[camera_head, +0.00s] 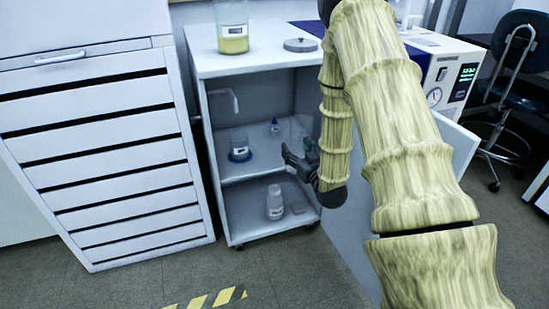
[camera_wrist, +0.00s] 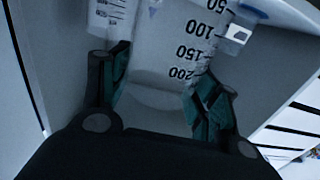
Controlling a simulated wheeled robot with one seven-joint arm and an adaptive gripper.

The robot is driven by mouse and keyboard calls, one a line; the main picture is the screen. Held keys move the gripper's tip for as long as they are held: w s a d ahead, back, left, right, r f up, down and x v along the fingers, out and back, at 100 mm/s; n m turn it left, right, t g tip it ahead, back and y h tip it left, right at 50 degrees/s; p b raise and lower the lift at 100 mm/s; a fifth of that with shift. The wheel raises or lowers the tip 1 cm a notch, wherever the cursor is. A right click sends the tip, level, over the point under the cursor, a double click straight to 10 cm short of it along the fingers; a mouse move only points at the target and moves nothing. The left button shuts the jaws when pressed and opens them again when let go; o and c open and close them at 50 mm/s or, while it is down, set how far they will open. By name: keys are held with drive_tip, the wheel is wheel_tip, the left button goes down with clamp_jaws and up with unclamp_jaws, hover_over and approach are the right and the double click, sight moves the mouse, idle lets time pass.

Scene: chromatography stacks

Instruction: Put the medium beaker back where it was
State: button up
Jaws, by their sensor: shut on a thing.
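In the head view my gripper (camera_head: 299,158) is at the right side of the open cabinet, at about middle-shelf height. The held beaker is only faintly visible there, partly behind my arm. I cannot tell whether its base touches the middle shelf (camera_head: 255,170).
A labelled vessel with a blue base (camera_head: 239,149) and a small blue-topped item (camera_head: 275,127) stand on the middle shelf. A white bottle (camera_head: 275,203) stands on the lower shelf. A beaker of yellow liquid (camera_head: 232,38) is on the cabinet top. The open door (camera_head: 455,140) is at right.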

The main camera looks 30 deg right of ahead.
drive_tip(key=s+d+r, duration=0.2)
drive_tip(key=d, duration=0.2)
drive_tip(key=shift+m+h, duration=0.3)
drive_tip(key=shift+w+a+f+b, duration=0.7)
drive_tip(key=shift+w+b, duration=0.45)
drive_tip(key=shift+w, duration=1.45)
drive_tip(key=shift+w+a+f+b, duration=0.55)
drive_tip(key=shift+w+f+b, duration=0.4)
drive_tip(key=shift+w, duration=1.65)
drive_tip(key=shift+w+a+f+b, duration=0.6)
drive_tip(key=shift+w+b, duration=0.7)
drive_tip(key=shift+w, duration=1.3)
drive_tip(key=shift+f, duration=0.15)
drive_tip(key=o, duration=1.5)
drive_tip(key=shift+o, duration=0.2)
